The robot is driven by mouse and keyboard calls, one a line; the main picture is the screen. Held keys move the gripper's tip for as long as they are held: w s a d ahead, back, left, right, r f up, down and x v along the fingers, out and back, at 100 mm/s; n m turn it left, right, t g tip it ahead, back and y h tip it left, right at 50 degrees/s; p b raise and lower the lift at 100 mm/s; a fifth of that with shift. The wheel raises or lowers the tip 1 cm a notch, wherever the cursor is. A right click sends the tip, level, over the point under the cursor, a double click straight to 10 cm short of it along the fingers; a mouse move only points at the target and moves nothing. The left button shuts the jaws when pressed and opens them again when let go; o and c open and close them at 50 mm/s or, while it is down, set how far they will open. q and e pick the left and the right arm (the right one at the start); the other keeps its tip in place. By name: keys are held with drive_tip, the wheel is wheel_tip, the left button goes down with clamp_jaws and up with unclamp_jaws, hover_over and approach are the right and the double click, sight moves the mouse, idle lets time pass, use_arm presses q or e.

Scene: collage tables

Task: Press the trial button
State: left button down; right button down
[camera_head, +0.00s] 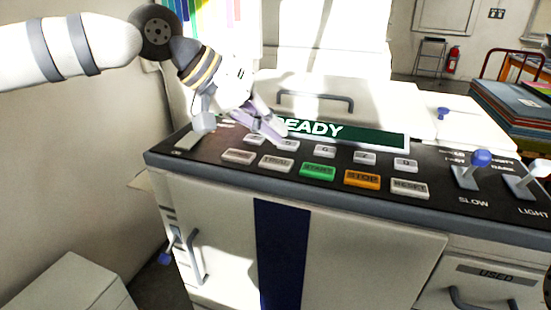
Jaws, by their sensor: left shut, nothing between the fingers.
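The trial button (276,164) is a pale grey key labelled TRIAL in the front row of the dark control panel (222,172). A blank-looking grey key (238,156) is left of it and a green START key (317,171) right of it. My left gripper (272,136) comes in from the upper left, shut and empty. Its fingertips appear over the back row of keys, behind the trial button in the picture. I cannot tell whether they touch anything. It hides part of the green READY display (350,134). My right gripper is not in view.
An orange STOP key (362,178) and a grey RESET key (409,188) continue the front row. Levers with knobs, one blue (481,158), stand at the panel's right. A wall is close on the left. Stacked coloured sheets (510,105) are at the back right.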

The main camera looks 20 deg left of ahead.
sight(273, 159)
use_arm(q)
drive_tip(key=shift+r+p, duration=0.3)
drive_tip(key=shift+r, duration=1.2)
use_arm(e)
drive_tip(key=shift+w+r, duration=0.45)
use_arm(q)
drive_tip(key=shift+f, duration=0.1)
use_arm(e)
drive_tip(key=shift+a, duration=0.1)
